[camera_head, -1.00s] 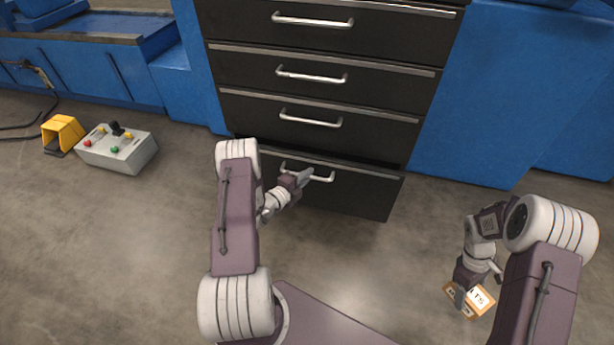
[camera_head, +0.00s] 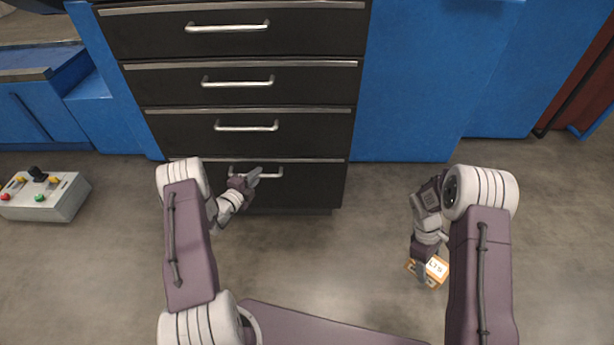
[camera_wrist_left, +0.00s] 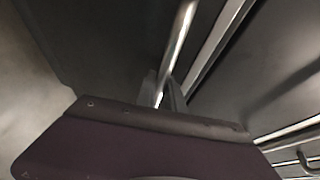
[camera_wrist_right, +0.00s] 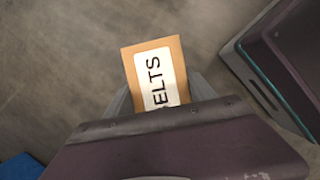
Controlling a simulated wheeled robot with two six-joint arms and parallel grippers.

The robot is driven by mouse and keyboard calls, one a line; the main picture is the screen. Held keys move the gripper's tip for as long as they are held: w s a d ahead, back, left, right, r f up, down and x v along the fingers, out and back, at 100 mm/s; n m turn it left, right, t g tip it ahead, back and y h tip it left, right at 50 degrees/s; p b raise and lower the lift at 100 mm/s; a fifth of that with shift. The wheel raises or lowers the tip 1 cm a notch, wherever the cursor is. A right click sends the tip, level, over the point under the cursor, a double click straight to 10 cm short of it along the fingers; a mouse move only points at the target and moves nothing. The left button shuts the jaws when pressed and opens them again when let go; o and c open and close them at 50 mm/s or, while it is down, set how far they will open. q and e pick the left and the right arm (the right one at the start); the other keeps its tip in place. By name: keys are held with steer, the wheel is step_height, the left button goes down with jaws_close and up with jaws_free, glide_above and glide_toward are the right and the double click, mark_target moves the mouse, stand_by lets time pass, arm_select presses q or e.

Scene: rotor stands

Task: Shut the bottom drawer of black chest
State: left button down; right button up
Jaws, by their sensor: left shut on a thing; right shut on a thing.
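The black chest (camera_head: 150,87) stands against the blue background at the upper left of the head view. Its bottom drawer (camera_head: 305,188) looks flush or nearly flush with the drawers above; no clear gap shows over it. My left gripper (camera_head: 252,177) is shut on the left part of the bottom drawer's silver handle (camera_head: 272,174). In the left wrist view the handle (camera_wrist_left: 178,45) runs down between the fingertips. My right gripper (camera_head: 424,270) is shut on a small orange-brown box (camera_head: 437,268) labelled BELTS, held away from the chest; it also shows in the right wrist view (camera_wrist_right: 153,70).
A grey control box (camera_head: 45,200) with coloured buttons stands on the floor at the left. Blue panels (camera_head: 420,90) flank the chest. A dark red thing (camera_head: 580,90) stands at the far right. The floor (camera_head: 370,240) between my arms is clear.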

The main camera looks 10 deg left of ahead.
arm_select(q)
steer(key=shift+w+a+r, duration=0.1)
steer(key=c, duration=1.7)
jaws_free()
steer(key=shift+c, duration=0.2)
